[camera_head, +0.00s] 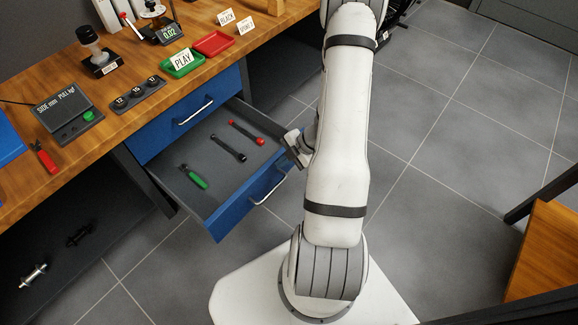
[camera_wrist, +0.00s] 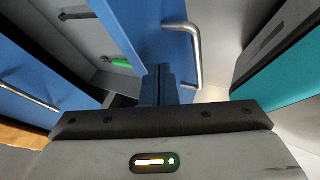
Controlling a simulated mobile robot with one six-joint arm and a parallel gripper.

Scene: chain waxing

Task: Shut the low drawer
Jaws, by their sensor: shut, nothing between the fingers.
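The low drawer (camera_head: 232,219) is pulled out from under the workbench, with a blue front, a silver handle (camera_head: 270,186) and a grey inside. My gripper (camera_head: 294,148) is at the drawer's right front corner, partly hidden behind my arm. In the wrist view my fingers (camera_wrist: 159,84) are shut and empty, right by the drawer's blue front (camera_wrist: 150,30) and its handle (camera_wrist: 194,50). I cannot tell whether they touch it. A green-handled tool (camera_head: 194,177), a black tool (camera_head: 229,148) and a red-ended tool (camera_head: 246,132) lie in the drawer.
The closed upper blue drawer (camera_head: 185,122) sits above, under the wooden bench top (camera_head: 130,128) with trays, signs and gauges. Below the bench is a dark shelf (camera_head: 90,262). Grey tiled floor (camera_head: 440,130) is clear to the right; a wooden piece (camera_head: 545,250) stands at the lower right.

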